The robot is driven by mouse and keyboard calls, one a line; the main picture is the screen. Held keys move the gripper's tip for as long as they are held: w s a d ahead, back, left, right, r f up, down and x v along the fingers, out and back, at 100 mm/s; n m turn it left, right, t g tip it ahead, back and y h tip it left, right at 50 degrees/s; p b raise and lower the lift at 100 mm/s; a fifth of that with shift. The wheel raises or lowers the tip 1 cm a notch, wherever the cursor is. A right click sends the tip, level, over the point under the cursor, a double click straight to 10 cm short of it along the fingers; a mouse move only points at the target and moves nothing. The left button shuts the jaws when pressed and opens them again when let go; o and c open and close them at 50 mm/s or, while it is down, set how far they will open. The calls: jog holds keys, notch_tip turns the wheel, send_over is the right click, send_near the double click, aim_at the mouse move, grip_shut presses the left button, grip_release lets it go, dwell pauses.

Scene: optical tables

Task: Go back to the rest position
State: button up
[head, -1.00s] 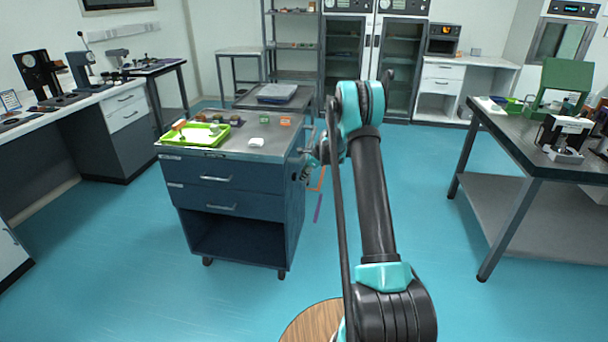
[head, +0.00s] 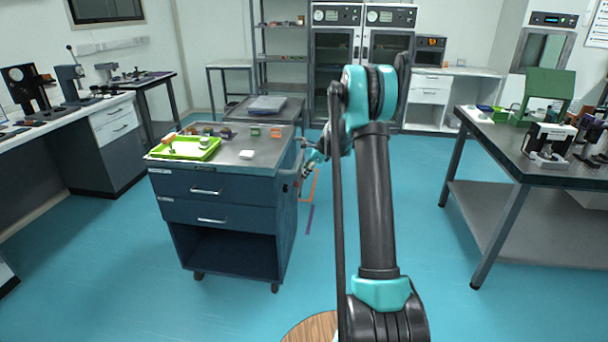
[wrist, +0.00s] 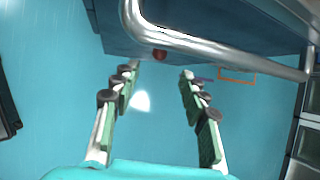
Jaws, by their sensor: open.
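My gripper (wrist: 158,88) is open and empty in the wrist view. Its two green-padded fingers stand apart over the blue floor. A metal cart handle (wrist: 215,50) crosses just beyond the fingertips. In the head view my arm reaches forward, and the gripper end (head: 312,158) shows small and partly hidden beside the right side of the blue drawer cart (head: 222,200).
On the cart are a green tray (head: 186,158), a small white block (head: 247,154) and small orange and green boxes. A dark-topped table (head: 570,172) stands right, a white bench (head: 70,118) left. Blue floor (head: 410,240) is open between cart and right table.

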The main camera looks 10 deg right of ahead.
jog(key=s+r+n+h, duration=0.1)
jog(key=s+r+n, duration=0.15)
jog(key=s, duration=0.55)
jog(key=s+a+r+n, duration=0.15)
jog(key=s+n, duration=0.25)
jog(key=s, duration=0.4)
jog(key=s+r+n+h, duration=0.1)
jog(key=s+r+n, duration=0.25)
jog(key=s, duration=0.45)
jog(key=s+f+n+h, duration=0.1)
jog(key=s+n, duration=0.3)
jog(key=s, duration=0.5)
jog(key=s+d+f+n, duration=0.1)
jog(key=s+f+n, duration=0.2)
jog(key=s, duration=0.6)
jog(key=s+d+f+n+h, duration=0.1)
jog(key=s+n, duration=0.3)
jog(key=s, duration=0.5)
jog(key=shift+f+n+g+h, duration=0.3)
jog(key=shift+f, duration=0.4)
